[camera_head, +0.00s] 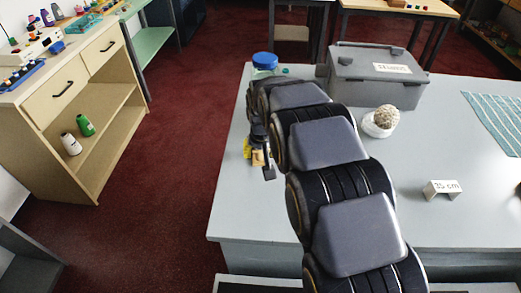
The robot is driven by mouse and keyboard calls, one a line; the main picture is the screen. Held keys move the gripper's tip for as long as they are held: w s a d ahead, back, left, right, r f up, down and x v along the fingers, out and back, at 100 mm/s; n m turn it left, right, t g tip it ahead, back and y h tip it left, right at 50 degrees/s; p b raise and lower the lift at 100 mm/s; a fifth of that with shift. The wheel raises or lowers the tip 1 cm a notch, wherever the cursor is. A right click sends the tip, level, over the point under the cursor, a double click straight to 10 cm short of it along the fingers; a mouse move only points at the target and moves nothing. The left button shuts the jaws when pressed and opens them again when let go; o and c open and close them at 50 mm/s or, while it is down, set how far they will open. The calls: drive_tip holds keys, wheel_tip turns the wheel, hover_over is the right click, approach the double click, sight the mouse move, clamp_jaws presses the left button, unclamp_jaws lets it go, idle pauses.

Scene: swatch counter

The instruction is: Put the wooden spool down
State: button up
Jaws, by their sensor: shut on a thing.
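My gripper (262,160) is at the left edge of the grey counter (232,205), low over or near its top. It is shut on a small tan-yellow piece, which appears to be the wooden spool (258,158). The fingers and my arm hide part of the spool. I cannot tell whether the spool touches the counter. Another small yellow patch (247,148) shows just left of the gripper, too small to make out.
A blue-lidded jar (264,62) and a grey lidded box (375,80) stand at the back. A ball of twine (386,117) sits in a white dish. A "35 cm" sign (442,189) and a striped cloth (497,115) are to the right. The counter's front left is clear.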

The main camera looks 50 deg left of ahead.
drive_tip(key=o, duration=1)
